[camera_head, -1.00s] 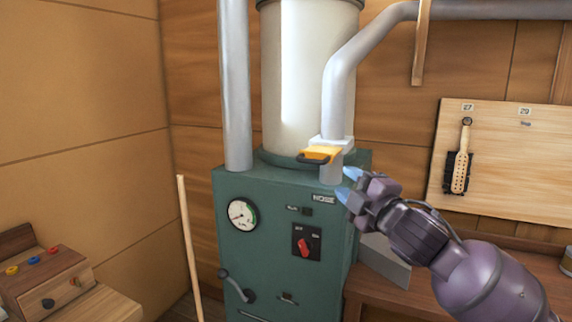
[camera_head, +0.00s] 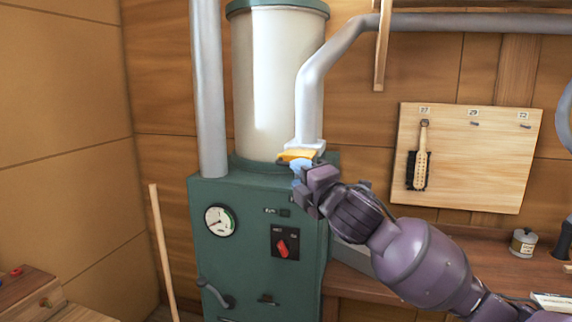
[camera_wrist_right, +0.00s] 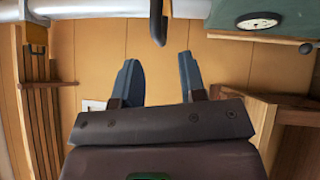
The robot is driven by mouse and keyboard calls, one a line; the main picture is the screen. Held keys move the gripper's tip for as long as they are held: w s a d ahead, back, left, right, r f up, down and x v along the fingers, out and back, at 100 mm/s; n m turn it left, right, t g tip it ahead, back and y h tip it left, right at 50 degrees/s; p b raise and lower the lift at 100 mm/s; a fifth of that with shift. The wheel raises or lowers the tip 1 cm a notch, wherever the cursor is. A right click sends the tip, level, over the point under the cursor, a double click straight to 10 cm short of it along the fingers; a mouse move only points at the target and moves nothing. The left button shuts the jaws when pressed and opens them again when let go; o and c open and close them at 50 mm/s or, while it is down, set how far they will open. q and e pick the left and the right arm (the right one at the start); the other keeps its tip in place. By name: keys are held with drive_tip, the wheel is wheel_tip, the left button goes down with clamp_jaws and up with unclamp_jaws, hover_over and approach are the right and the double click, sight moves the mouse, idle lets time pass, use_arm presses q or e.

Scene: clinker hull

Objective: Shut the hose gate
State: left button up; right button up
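The hose gate is a yellow slide plate (camera_head: 297,155) in a pale collar (camera_head: 312,144) at the foot of the bent grey pipe, above the green machine (camera_head: 205,265). The plate sticks out to the left of the collar. My right gripper (camera_head: 299,170) is right at the plate, its blue fingertips just below and in front of it, hiding part of it. In the right wrist view the fingers (camera_wrist_right: 162,80) are apart with nothing between them. A dark bar (camera_wrist_right: 157,22), perhaps the gate's handle, lies just beyond their tips. I cannot tell whether they touch. My left gripper is out of view.
A straight grey pipe (camera_head: 208,90) and a cream cylinder (camera_head: 265,85) rise from the machine. A gauge (camera_head: 220,220) and red switch (camera_head: 282,248) are on its front. A wooden pole (camera_head: 162,250) leans at left. A bench (camera_head: 400,285) stands at right.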

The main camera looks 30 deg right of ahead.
sight(286, 164)
drive_tip(key=shift+w+d+r, duration=0.1)
drive_tip(key=shift+w+r, duration=0.05)
drive_tip(key=shift+w, duration=0.9)
drive_tip(key=shift+w+d+r, duration=0.1)
drive_tip(key=shift+w+r, duration=0.05)
drive_tip(key=shift+w, duration=0.85)
drive_tip(key=shift+w+d+r, duration=0.1)
drive_tip(key=shift+w+r, duration=0.05)
drive_tip(key=shift+w, duration=0.9)
drive_tip(key=shift+c, duration=0.3)
clamp_jaws()
